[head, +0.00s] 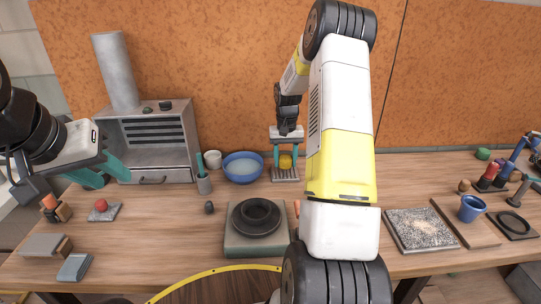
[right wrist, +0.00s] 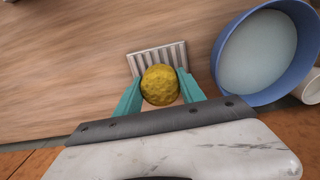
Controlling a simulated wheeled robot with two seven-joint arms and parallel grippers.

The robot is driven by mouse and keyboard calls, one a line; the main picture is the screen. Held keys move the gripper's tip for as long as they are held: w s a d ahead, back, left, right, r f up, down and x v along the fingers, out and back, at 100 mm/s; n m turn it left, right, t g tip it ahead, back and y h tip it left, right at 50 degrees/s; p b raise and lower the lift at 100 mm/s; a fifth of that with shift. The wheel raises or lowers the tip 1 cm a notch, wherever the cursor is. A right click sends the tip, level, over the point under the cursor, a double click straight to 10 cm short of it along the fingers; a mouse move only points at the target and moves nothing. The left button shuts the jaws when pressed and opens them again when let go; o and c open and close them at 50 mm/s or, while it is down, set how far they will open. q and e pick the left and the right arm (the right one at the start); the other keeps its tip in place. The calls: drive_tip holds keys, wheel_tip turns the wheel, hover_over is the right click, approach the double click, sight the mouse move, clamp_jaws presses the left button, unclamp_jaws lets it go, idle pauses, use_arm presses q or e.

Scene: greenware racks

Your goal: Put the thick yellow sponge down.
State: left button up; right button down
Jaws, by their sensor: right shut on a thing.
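The yellow sponge (head: 285,162) is at the back of the table, between the fingers of my right gripper (head: 286,168). In the right wrist view the sponge (right wrist: 160,85) looks round and rough, and the teal fingers of my right gripper (right wrist: 160,92) press on it from both sides. A slatted grey rack (head: 286,178) lies directly below the sponge; in the right wrist view the rack (right wrist: 143,60) shows partly behind it. I cannot tell whether the sponge touches the rack. My left gripper (head: 97,172) is at the far left, its teal fingers apart and nothing between them.
A blue bowl of liquid (head: 243,168) stands just left of the rack. A white cup (head: 213,159) and a tool holder (head: 204,183) are further left. A wheel with a dark ring (head: 256,217) stands in front. A speckled board (head: 421,231) and blue mug (head: 471,209) are right.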

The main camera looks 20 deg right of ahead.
drive_tip(key=shift+f, duration=0.85)
